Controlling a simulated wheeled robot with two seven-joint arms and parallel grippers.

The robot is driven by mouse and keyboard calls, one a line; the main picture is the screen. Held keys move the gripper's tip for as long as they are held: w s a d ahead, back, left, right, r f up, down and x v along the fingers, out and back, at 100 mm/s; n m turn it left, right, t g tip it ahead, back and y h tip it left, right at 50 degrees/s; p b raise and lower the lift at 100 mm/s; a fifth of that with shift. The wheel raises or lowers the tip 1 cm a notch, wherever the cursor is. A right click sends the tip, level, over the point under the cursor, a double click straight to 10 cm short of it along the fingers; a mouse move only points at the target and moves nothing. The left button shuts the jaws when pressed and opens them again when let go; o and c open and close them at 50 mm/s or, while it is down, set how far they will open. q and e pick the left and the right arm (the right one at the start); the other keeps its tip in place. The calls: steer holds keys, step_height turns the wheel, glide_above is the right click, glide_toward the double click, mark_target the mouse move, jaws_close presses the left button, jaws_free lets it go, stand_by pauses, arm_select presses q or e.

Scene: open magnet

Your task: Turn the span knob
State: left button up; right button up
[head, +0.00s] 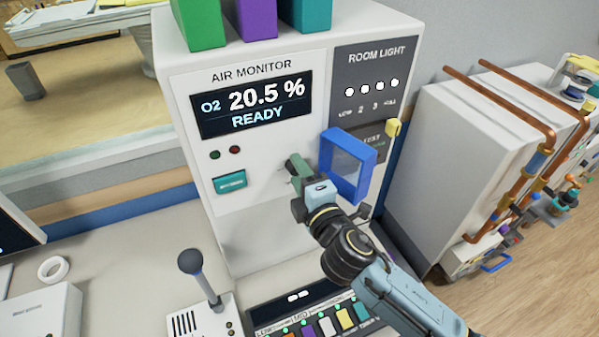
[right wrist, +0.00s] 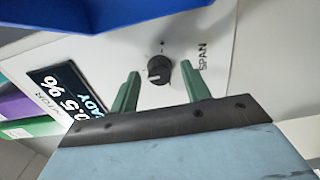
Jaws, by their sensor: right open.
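The span knob (right wrist: 159,70) is small, round and black with a pale pointer mark. It sits on the white front of the air monitor (head: 236,235), beside the printed word SPAN. In the right wrist view my right gripper (right wrist: 161,79) is open, with one green finger on each side of the knob in the picture. I cannot tell how much depth lies between fingertips and knob; no contact shows. In the head view the right gripper (head: 294,166) is at the monitor's front, and the knob is hidden. My left gripper is not in view.
A blue-framed clear flap (head: 348,163) stands out close to the right gripper. A teal button (head: 229,182) is left of it. The display (head: 250,104) reads O2 20.5 % READY. Below stand a microphone (head: 192,265) and a panel with coloured keys (head: 308,325).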

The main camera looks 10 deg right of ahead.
steer(key=c, duration=1)
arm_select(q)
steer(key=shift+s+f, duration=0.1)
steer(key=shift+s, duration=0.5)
arm_select(e)
steer(key=shift+m, duration=1.3)
arm_select(q)
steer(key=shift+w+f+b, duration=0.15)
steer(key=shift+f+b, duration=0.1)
steer(key=shift+b, duration=0.05)
arm_select(e)
steer(key=shift+m, duration=1.7)
steer(key=o, duration=1)
